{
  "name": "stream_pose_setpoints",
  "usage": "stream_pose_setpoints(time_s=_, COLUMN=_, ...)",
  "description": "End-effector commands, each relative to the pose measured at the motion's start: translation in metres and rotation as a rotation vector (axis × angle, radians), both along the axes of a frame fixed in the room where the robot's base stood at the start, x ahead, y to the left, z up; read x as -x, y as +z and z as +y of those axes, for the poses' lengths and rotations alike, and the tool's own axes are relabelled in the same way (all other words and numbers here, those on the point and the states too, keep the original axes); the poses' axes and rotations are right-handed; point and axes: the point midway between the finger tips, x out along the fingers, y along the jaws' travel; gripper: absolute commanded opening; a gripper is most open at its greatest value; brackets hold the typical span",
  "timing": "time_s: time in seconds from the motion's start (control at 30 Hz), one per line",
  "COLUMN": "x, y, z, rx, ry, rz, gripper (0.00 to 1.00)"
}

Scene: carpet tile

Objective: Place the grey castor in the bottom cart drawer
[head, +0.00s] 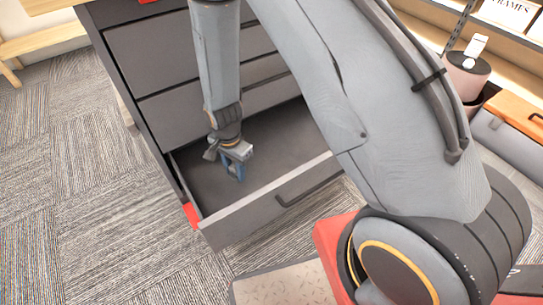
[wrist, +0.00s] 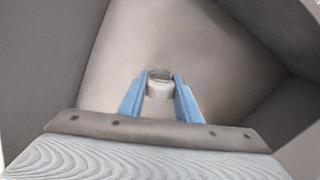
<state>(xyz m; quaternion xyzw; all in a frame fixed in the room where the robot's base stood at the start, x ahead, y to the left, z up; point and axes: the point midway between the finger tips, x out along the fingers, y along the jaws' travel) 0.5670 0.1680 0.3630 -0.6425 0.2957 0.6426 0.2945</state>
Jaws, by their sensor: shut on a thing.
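The grey castor (wrist: 160,86) shows in the wrist view between the two blue fingers of my gripper (wrist: 160,92), which is shut on it. The bottom cart drawer (head: 248,212) is pulled open in the head view. My gripper (head: 237,166) points down inside the open drawer, near its left side. The drawer floor (wrist: 225,75) fills the wrist view behind the castor. I cannot tell whether the castor touches the floor. In the head view the castor is hidden by or lost against the gripper.
The dark cart (head: 140,75) has closed drawers above the open one. The drawer walls stand close around my gripper. An orange-lidded grey case (head: 508,135) and a pinkish round bin (head: 466,72) are at right. Carpet (head: 75,180) at left is clear.

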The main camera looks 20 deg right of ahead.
Motion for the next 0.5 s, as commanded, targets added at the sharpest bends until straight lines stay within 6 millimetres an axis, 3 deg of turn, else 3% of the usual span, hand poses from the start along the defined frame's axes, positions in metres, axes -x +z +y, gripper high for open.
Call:
stream_pose_setpoints(time_s=0.17, x=-0.01, y=-0.001, z=-0.03, rx=0.0, ry=-0.009, rz=0.0, gripper=0.06)
stream_pose_setpoints(time_s=0.5, x=-0.036, y=-0.002, z=-0.109, rx=0.0, ry=-0.009, rz=0.0, gripper=0.06)
